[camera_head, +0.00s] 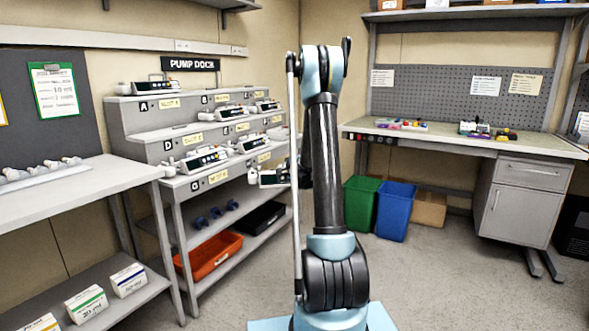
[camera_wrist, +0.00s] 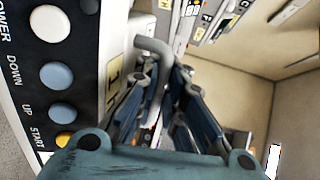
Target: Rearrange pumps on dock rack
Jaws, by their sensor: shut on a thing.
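The pump dock rack (camera_head: 150,120) is a grey stepped rack with lettered slots. Pumps stand on its tiers, among them one at A (camera_head: 142,88), one on the middle tier (camera_head: 232,112) and one on the lower tier (camera_head: 207,159). Another pump (camera_head: 268,178) is off the rack, in front of its right end beside my arm. My gripper (camera_wrist: 152,100) is shut on this pump's grey bent handle (camera_wrist: 153,45) in the wrist view. The pump's button panel (camera_wrist: 55,75) fills the left of that view. In the head view my arm hides most of my gripper.
An orange bin (camera_head: 208,255) and a black case sit on the rack's bottom shelf. A grey table (camera_head: 75,190) stands at left. Green and blue bins (camera_head: 396,210) stand right of my arm below a workbench (camera_head: 470,143). Floor is open at front right.

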